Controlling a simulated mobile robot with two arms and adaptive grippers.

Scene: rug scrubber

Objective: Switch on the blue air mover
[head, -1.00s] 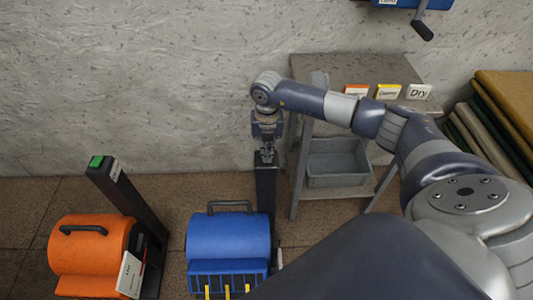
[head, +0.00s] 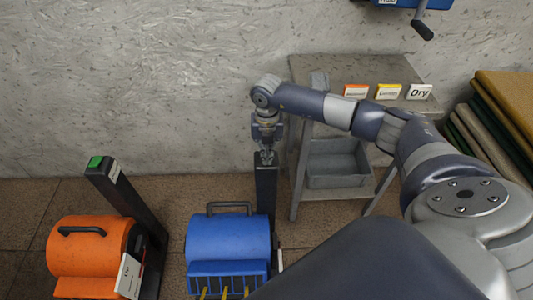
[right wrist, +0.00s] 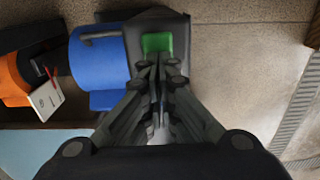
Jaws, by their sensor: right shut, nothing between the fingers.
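The blue air mover (head: 228,238) stands on the floor at lower middle in the head view, with a dark handle on top and yellow strips at its front. A black post (head: 266,190) rises at its right side. In the right wrist view, the blue housing (right wrist: 98,60) lies left of a green button (right wrist: 157,43) on the post's top. My right gripper (head: 267,157) is shut and empty, pointing down at the post top. Its fingertips (right wrist: 158,68) overlap the button's near edge; I cannot tell whether they touch. In the head view the gripper hides this button. My left gripper is out of view.
An orange machine (head: 90,246) with its own green-topped post (head: 125,195) stands to the left. A grey stand (head: 310,66) with labelled cards and a grey bin (head: 338,168) is close to the right of my gripper. Rolled rugs (head: 505,110) lie far right.

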